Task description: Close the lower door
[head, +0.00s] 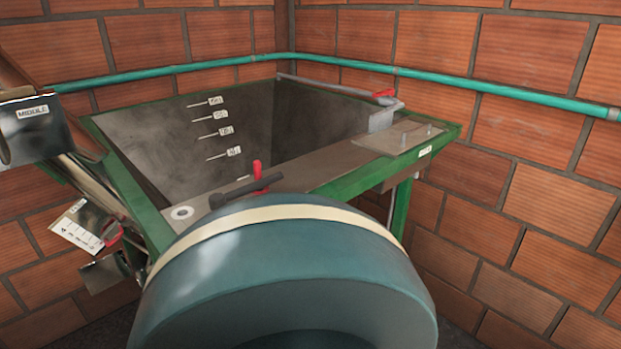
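No part of my left or right gripper shows in the head view. A metal part with a red handle (112,236) and a white marked label (78,233) sits low at the left of the machine. It may be the lower door, but no label naming it is readable, and I cannot tell whether it is open or shut. A metal box marked MIDDLE (32,112) is above it at the left edge. The hopper (205,130) has a green rim and is open at the top.
A large blue-green drum (285,270) with a cream band fills the front middle. A dark lever with a red grip (257,172) stands on the hopper's front edge. A green pipe (455,80) runs along the brick walls (520,130). A green leg (401,208) stands at the right.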

